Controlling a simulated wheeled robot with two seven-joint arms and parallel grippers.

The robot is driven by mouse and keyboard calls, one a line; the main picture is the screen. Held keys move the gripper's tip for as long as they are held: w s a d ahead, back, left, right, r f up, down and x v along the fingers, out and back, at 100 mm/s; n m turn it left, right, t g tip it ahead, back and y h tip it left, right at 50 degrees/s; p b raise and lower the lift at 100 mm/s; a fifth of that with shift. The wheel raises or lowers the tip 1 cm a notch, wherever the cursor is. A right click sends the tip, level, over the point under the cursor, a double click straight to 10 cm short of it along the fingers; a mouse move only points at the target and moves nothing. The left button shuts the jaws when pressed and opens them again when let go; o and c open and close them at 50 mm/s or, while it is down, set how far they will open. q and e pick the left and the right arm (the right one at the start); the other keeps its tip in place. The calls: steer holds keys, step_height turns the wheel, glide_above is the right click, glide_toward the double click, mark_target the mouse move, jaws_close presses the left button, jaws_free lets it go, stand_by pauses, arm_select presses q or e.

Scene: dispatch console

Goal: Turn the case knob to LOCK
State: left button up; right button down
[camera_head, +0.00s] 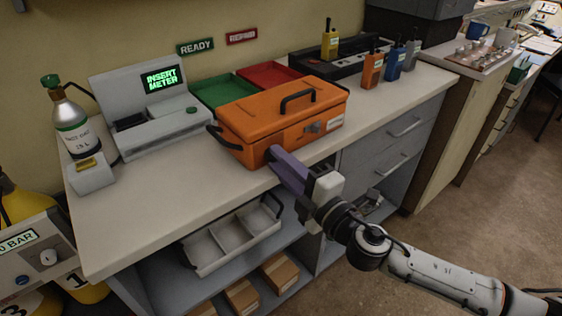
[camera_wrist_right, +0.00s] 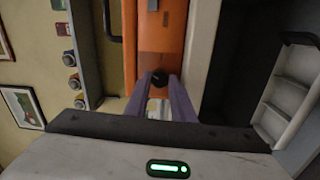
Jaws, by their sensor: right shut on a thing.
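The orange case (camera_head: 290,105) with a black top handle stands closed on the counter. The orange case front (camera_wrist_right: 160,35) shows behind. The knob is hidden in the head view, and I cannot read its setting. My left gripper is out of view.
A grey meter station (camera_head: 155,115) showing INSERT METER and a gas cylinder (camera_head: 70,125) stand left on the counter. Green (camera_head: 222,91) and red (camera_head: 268,75) trays lie behind the case. Several radios stand at right. A divided tray (camera_head: 232,238) sits below the counter.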

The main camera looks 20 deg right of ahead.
steer(key=shift+n+y+p, duration=0.3)
steer(key=shift+n+p, duration=0.25)
steer(key=shift+n, duration=3.45)
steer(key=c, duration=1.5)
jaws_free()
steer(key=shift+s+f, duration=0.1)
steer(key=shift+f, duration=0.05)
